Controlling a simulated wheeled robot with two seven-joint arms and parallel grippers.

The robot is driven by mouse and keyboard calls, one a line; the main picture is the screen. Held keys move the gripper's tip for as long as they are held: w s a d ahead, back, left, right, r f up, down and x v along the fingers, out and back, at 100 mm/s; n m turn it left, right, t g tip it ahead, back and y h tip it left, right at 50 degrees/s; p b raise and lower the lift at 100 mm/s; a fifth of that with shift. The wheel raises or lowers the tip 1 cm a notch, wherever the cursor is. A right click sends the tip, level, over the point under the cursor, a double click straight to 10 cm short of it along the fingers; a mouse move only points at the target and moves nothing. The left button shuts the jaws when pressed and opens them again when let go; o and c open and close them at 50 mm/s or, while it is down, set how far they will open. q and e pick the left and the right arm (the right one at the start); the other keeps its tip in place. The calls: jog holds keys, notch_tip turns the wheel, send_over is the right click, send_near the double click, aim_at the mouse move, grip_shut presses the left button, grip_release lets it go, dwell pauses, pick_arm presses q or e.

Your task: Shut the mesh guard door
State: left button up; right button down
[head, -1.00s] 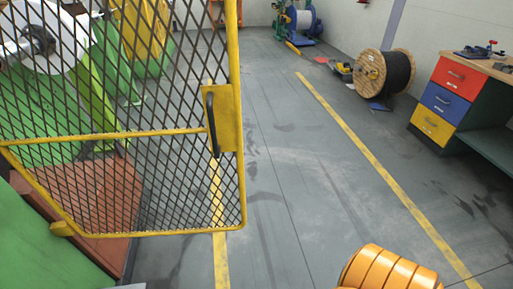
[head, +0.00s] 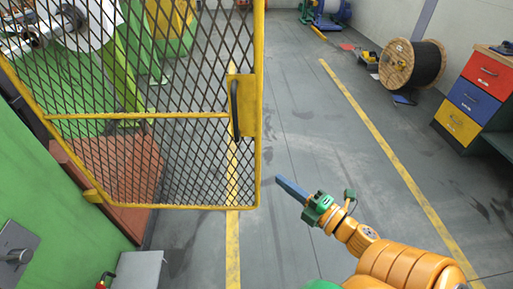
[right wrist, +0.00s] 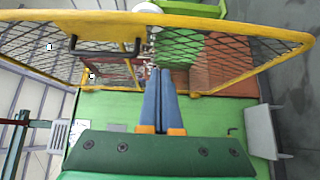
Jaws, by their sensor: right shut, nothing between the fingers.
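The mesh guard door (head: 160,203), a yellow frame with dark diamond mesh, stands open, out from the green machine housing, at the left of the head view. Its black bar handle (head: 235,108) sits on a yellow plate (head: 247,105) at the free edge. My right gripper (head: 280,182) is shut and empty, its blue fingers together, right of and below the door's lower free corner in the picture, apart from the frame. In the right wrist view, the fingertips (right wrist: 159,72) point toward the door frame (right wrist: 215,23), with the handle (right wrist: 105,50) to their left. My left gripper is out of view.
The green housing wall (head: 50,180) and a grey box (head: 138,270) are at the lower left. A cable reel (head: 398,64) and a workbench with coloured drawers (head: 473,98) stand at the right. The grey floor between the yellow lines is clear.

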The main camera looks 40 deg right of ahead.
jog(key=p, duration=0.2)
send_near(247, 143)
jog(key=w+a, duration=0.2)
jog(key=a, duration=0.1)
jog(key=w, duration=0.1)
jog(key=w+d, duration=0.1)
jog(key=w, duration=0.1)
jog(key=shift+w+d+f, duration=0.15)
jog(key=shift+d, duration=0.1)
jog(key=shift+w+d, duration=0.35)
